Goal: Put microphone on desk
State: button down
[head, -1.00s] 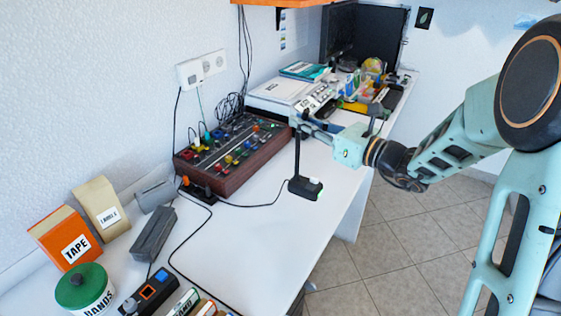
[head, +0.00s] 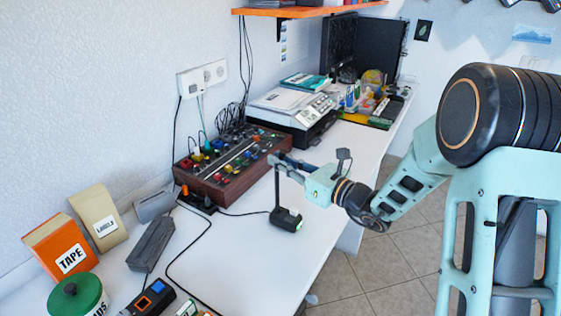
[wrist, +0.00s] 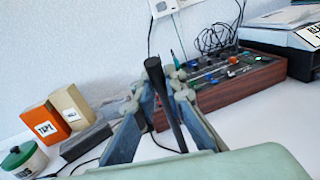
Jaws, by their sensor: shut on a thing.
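The microphone (head: 277,190) is a thin black upright stem on a small dark block base with a small green light. My gripper (head: 279,162) is shut on the upper part of its stem. In the wrist view the microphone (wrist: 158,85) stands between the fingers (wrist: 160,88), tilted a little, and its base is hidden. The white desk (head: 235,262) lies under the base; I cannot tell whether the base touches it.
A mixer (head: 220,180) with coloured knobs stands against the wall, behind the microphone. A printer (head: 292,112) is farther back. A tape box (head: 60,245), a labels box (head: 94,214) and a green-lidded tin (head: 78,297) stand at left. Black cables cross the desk. Its front middle is mostly clear.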

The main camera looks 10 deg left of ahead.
jog(key=c, duration=2.4)
grip_release()
jog(key=shift+f, duration=0.1)
jog(key=o, duration=0.4)
jog(key=shift+d, duration=0.15)
jog(key=v, duration=1.1)
jog(key=shift+s+d+p, duration=0.25)
jog(key=shift+d+p, duration=0.1)
